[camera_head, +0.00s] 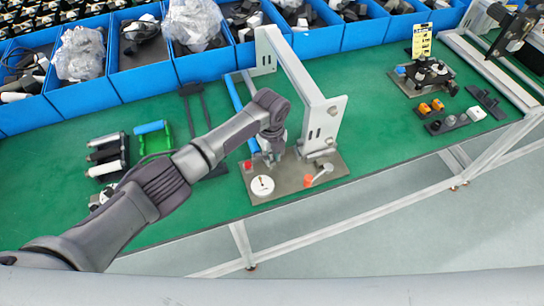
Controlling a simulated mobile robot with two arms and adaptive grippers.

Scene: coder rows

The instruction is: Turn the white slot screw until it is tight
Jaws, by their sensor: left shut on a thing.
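A white round disc (262,186) with a small dark slot-like mark lies face up on the grey base plate (287,196) of a fixture; it may be the white slot screw, but it is too small to be sure. My left gripper (273,153) points down over the back part of this plate, beyond the disc and apart from it. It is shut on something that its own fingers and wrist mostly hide. My right gripper is not in view.
A white upright frame (325,117) stands close right of my left gripper. A red button (248,165) and an orange-based lever (308,181) are on the plate. Blue bins (205,65) line the back.

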